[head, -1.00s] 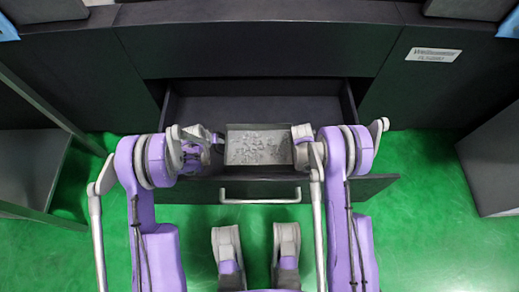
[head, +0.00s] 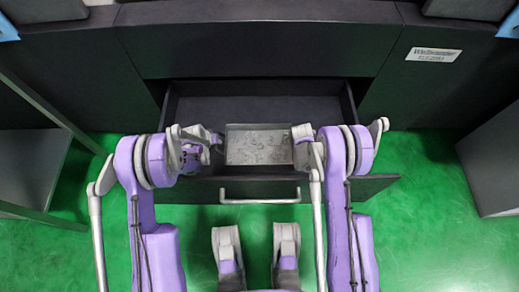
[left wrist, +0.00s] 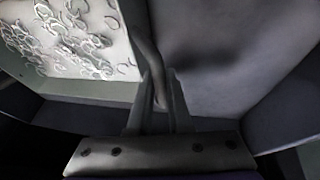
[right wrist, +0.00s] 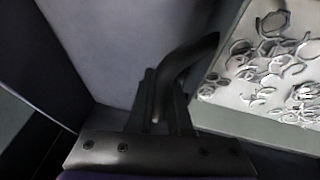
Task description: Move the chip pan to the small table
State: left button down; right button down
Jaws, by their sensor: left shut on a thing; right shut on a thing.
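The chip pan (head: 258,158) is a shallow grey metal pan with curly metal chips in it, held between my two grippers over the open drawer. It also shows in the left wrist view (left wrist: 60,88) and the right wrist view (right wrist: 240,118). My left gripper (left wrist: 160,95) is shut on the pan's handle at its left side. My right gripper (right wrist: 162,105) is shut on the handle at its right side. The pan looks about level; its height above the drawer floor is hard to tell. No table is clearly identifiable as the small table.
The open drawer (head: 195,104) surrounds the pan, with its front panel and handle (head: 260,200) towards me. A grey shelf-like stand (head: 30,160) is at the left and a dark grey block (head: 495,160) at the right.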

pick_arm(q)
jog(key=shift+r, duration=0.15)
pick_arm(e)
jog(key=shift+r, duration=0.1)
dwell(0.7)
